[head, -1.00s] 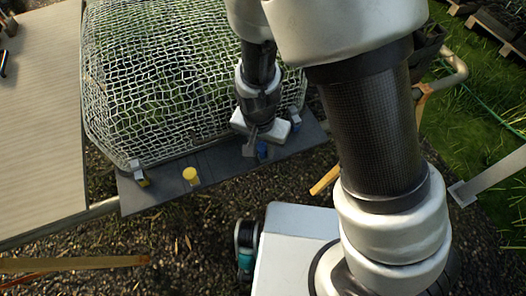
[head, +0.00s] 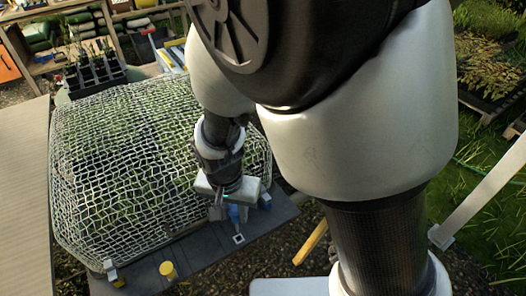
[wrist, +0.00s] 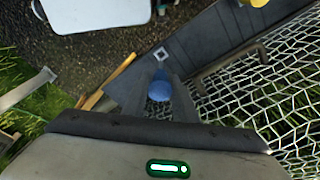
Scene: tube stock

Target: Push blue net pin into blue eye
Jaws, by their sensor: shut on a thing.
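My gripper (head: 226,211) is shut on the blue net pin (head: 235,214), held in front of the net's near edge. In the wrist view the pin's round blue end (wrist: 159,89) shows between the two fingers (wrist: 162,95). A small pale block with blue on it (head: 265,200), which looks like the blue eye, sits at the net's near right corner, right of my gripper. The pin is apart from it. The pin's lower end is hard to make out.
A pale square with a dark middle (head: 239,238) lies on the grey board (head: 205,246); it also shows in the wrist view (wrist: 131,57). A yellow pin (head: 168,270) stands to the left. The white net (head: 150,165) covers the plants behind.

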